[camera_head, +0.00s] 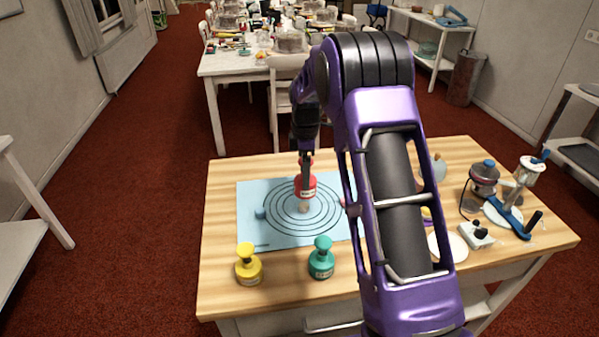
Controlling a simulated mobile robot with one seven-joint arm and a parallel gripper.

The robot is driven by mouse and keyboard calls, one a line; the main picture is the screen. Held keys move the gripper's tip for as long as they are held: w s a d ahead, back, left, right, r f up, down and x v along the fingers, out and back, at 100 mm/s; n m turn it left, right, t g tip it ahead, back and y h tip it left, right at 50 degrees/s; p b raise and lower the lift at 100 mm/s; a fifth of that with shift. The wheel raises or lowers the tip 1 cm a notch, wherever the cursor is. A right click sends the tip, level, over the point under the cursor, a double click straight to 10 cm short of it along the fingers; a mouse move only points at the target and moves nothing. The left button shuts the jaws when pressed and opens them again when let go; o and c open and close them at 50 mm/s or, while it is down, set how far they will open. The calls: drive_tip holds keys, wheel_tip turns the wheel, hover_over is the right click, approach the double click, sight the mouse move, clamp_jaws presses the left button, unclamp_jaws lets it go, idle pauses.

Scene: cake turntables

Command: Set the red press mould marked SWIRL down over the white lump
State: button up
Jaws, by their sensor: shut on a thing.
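My gripper (306,157) points down over the middle of the blue mat (258,190) and is shut on the knob of a red press mould (306,187). The mould is upright and has a light label, too small to read. A pale lump (304,207) shows just below the mould, near the centre of the mat's dark rings. I cannot tell whether the mould touches it. A small blue lump (260,213) lies left on the outer ring. A small reddish thing (343,203) shows at the right, partly hidden by my arm.
A yellow press mould (248,265) and a green press mould (321,259) stand at the front of the wooden table (222,290). Right of my arm are a white plate (449,246), a white box with a black knob (477,235) and blue-and-grey devices (484,180). My arm hides the table's middle right.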

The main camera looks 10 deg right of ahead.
drive_tip(key=shift+w+a+f, duration=0.15)
drive_tip(key=shift+a+f, duration=0.05)
drive_tip(key=shift+f, duration=0.05)
drive_tip(key=shift+f+b, duration=1.2)
drive_tip(key=shift+f, duration=0.35)
drive_tip(key=shift+f, duration=0.2)
drive_tip(key=shift+f+b, duration=1)
drive_tip(key=shift+f, duration=0.75)
drive_tip(key=o, duration=1.4)
drive_tip(key=shift+r+p, duration=2.4)
drive_tip(key=shift+r, duration=1.15)
